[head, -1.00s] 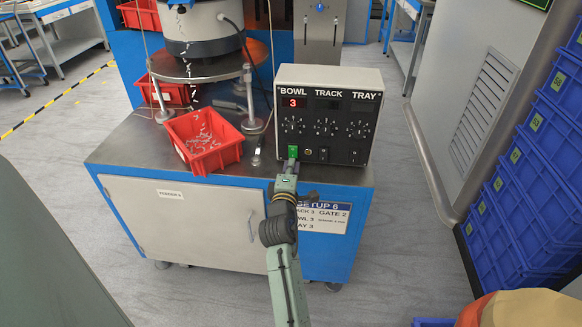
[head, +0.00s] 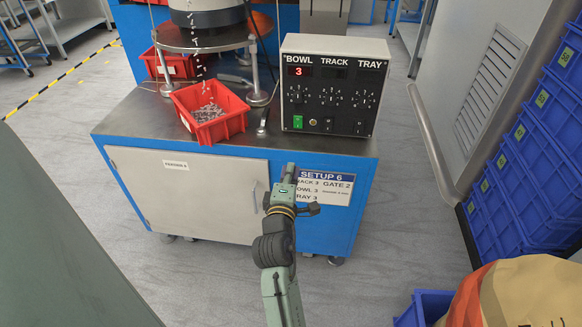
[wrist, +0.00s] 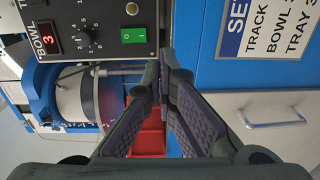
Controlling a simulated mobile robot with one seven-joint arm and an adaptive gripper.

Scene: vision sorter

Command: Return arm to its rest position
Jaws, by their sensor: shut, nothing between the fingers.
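My gripper (head: 290,168) is in front of the blue cabinet in the head view, below the control box (head: 331,85) and apart from it. In the wrist view my gripper (wrist: 162,82) has its fingertips together with nothing between them. The control box has BOWL, TRACK and TRAY dials, and its BOWL display reads 3. Its green switch (head: 297,121) is visible, and the switch (wrist: 134,36) also shows in the wrist view. My arm reaches up from the bottom of the head view.
A red bin (head: 208,112) with small parts stands on the cabinet (head: 190,190), with parts falling from the bowl above. A SETUP 6 sign (head: 325,187) is on the cabinet front. Blue crates (head: 535,150) are stacked at right. A sack (head: 515,295) is at lower right. Grey floor lies left and right.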

